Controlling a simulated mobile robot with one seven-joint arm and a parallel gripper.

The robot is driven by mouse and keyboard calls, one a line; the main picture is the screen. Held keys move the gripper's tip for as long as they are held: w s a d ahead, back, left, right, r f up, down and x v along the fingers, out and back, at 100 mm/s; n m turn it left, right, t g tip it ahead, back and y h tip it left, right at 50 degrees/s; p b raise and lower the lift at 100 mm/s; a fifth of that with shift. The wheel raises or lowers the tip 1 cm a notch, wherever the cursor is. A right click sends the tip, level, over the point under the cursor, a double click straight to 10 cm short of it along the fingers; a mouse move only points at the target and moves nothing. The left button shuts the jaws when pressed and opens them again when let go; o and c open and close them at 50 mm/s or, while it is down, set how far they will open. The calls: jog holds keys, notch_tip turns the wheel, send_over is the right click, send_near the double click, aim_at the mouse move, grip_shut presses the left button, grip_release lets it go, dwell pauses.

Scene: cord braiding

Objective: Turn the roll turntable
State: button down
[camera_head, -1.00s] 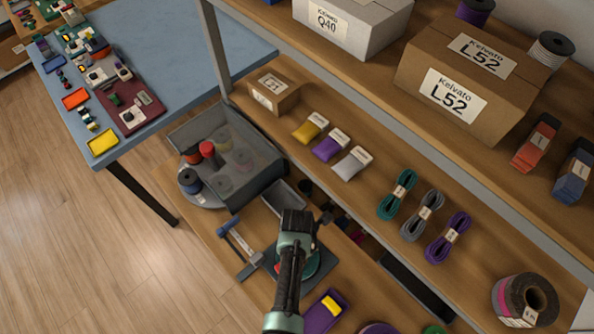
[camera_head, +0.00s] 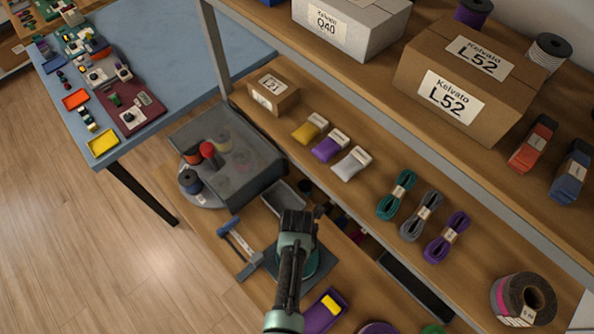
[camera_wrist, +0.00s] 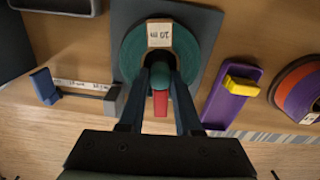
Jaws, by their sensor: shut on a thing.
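A green roll with a "10 m" label (camera_wrist: 160,35) sits on a dark square plate (camera_wrist: 208,24) in the wrist view. My gripper (camera_wrist: 160,80) is over the near side of this roll. Its fingers are shut on a small rounded green piece (camera_wrist: 160,73), with a red strip (camera_wrist: 160,103) showing between them. In the head view my gripper (camera_head: 296,222) hides much of the green roll (camera_head: 313,265). A round grey disc (camera_head: 205,200) stands at the left with a blue spool and a red-topped piece, partly under a see-through grey box. I cannot tell which of the two is the roll turntable.
A blue-handled tool (camera_head: 240,248) lies left of the plate. A purple holder with a yellow block (camera_head: 322,312) lies to the right. A grey tray (camera_head: 284,198) is behind. The shelf above holds cord bundles (camera_head: 423,215) and small bags.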

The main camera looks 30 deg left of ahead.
jog(key=shift+w, duration=0.1)
jog(key=c, duration=0.6)
grip_release()
jog(key=shift+r, duration=0.15)
notch_tip(320, 180, up, 13)
jog(key=shift+f, duration=0.2)
dwell(0.6)
